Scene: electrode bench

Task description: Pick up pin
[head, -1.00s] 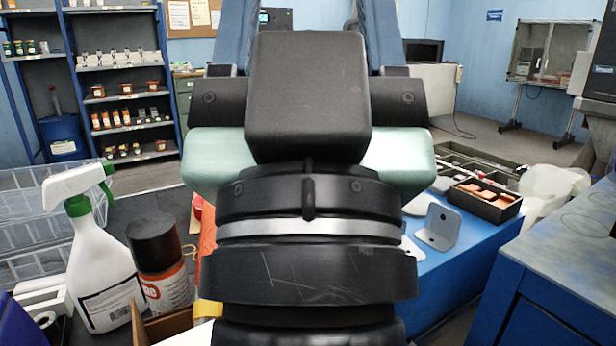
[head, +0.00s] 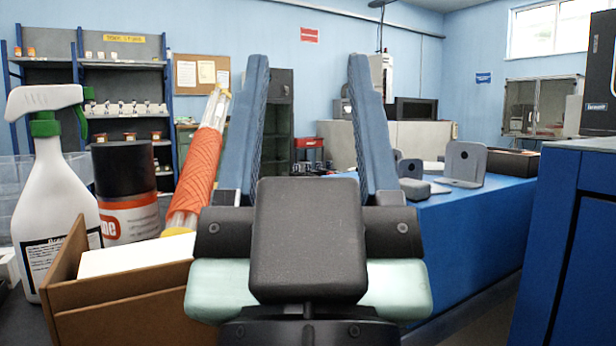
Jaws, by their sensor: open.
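My gripper (head: 307,68) fills the middle of the head view, its two blue fingers pointing up and spread wide apart. Nothing is between the fingers. I cannot make out a pin in this view; the gripper body hides part of the bench. An orange mesh-covered tube (head: 200,160) with clear, yellow-tipped ends leans just left of the left finger; I cannot tell whether they touch.
On the left stand a white spray bottle (head: 62,200), a black-capped can (head: 125,190) and a brown box (head: 130,300). To the right, grey angle brackets (head: 465,163) stand on a blue bench (head: 470,215). A blue cabinet (head: 575,240) stands at far right.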

